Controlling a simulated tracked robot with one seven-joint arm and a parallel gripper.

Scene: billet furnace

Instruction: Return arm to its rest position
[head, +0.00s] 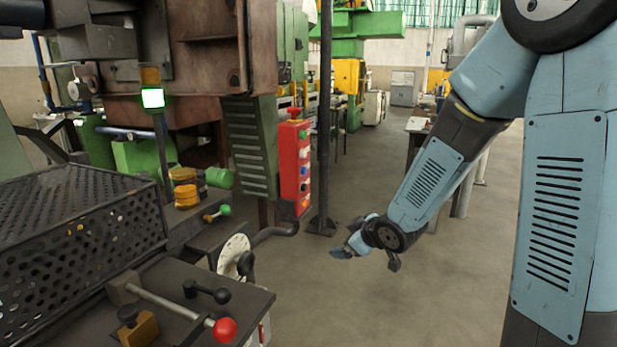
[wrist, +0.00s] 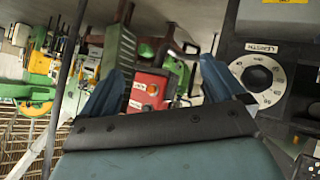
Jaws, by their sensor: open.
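My blue-grey arm (head: 430,185) reaches down from the upper right in the head view. My gripper (head: 350,240) hangs over open floor, to the right of the machine and its red control box. In the wrist view its two blue fingers stand apart, with nothing held between them (wrist: 165,82). The red control box (head: 295,165), with several coloured buttons, also shows beyond the fingers in the wrist view (wrist: 151,92). The gripper looks clear of everything around it.
A black perforated guard (head: 80,240) and a red-knobbed lever (head: 224,330) are at lower left. A dial (head: 234,255) sits on the machine's side; a labelled dial (wrist: 258,78) shows in the wrist view. A dark post (head: 325,120) stands behind the gripper. Grey floor (head: 400,310) is free.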

